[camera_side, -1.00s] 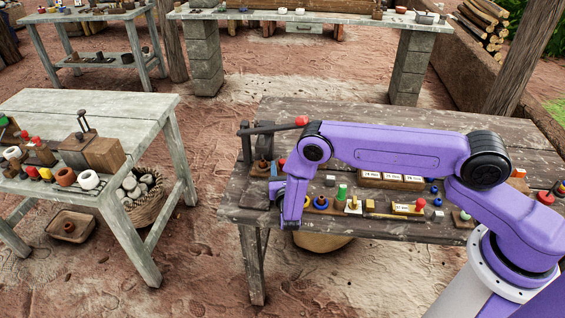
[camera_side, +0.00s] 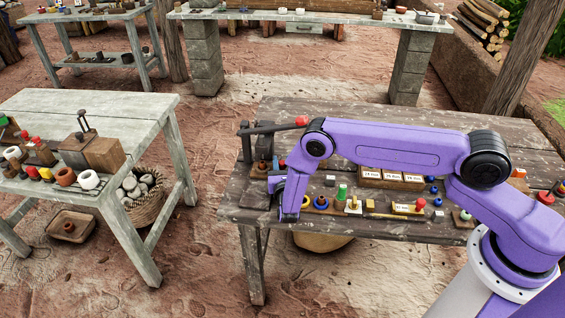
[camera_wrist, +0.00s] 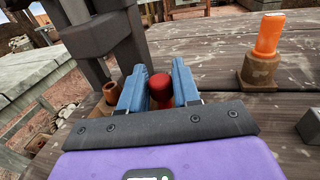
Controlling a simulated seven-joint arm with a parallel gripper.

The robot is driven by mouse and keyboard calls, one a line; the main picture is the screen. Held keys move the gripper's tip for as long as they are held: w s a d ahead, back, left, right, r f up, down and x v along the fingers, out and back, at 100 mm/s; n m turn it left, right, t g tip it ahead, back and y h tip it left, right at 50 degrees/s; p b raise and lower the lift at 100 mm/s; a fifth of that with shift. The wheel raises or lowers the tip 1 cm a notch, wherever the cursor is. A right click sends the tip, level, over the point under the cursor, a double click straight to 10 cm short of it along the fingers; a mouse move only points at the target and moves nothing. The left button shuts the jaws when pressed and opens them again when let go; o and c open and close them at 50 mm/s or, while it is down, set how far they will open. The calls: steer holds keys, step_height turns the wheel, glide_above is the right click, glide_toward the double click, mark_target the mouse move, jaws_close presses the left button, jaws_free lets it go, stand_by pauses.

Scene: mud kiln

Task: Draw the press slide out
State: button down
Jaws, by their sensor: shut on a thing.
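The press (camera_side: 247,150) stands at the left end of the dark wooden table, with a lever bar across its top ending in a red grip (camera_side: 301,121). It shows as a dark grey frame in the wrist view (camera_wrist: 100,35). My gripper (camera_wrist: 158,78) has its two blue fingers closed on a red rounded knob (camera_wrist: 160,87), in front of the press. In the side view my gripper (camera_side: 274,182) is low beside the press, and the knob cannot be made out there. The slide's body is mostly hidden by the gripper and press.
An orange-topped peg on a brown base (camera_wrist: 262,65) stands right of the gripper. A grey block (camera_wrist: 311,125) lies nearer. Rings, a green peg (camera_side: 342,191) and labelled blocks (camera_side: 408,208) stand along the table. A pale table (camera_side: 120,108) is apart at left.

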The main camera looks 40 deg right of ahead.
steer(key=v, duration=0.3)
steer(key=w+a+v, duration=0.1)
steer(key=v, duration=0.3)
steer(key=a+v, duration=0.1)
steer(key=v, duration=0.2)
steer(key=shift+s+a, duration=0.1)
steer(key=shift+a, duration=0.15)
steer(key=c, duration=0.9)
jaws_free()
steer(key=shift+s+a, duration=0.1)
steer(key=v, duration=1.7)
steer(key=shift+s, duration=0.2)
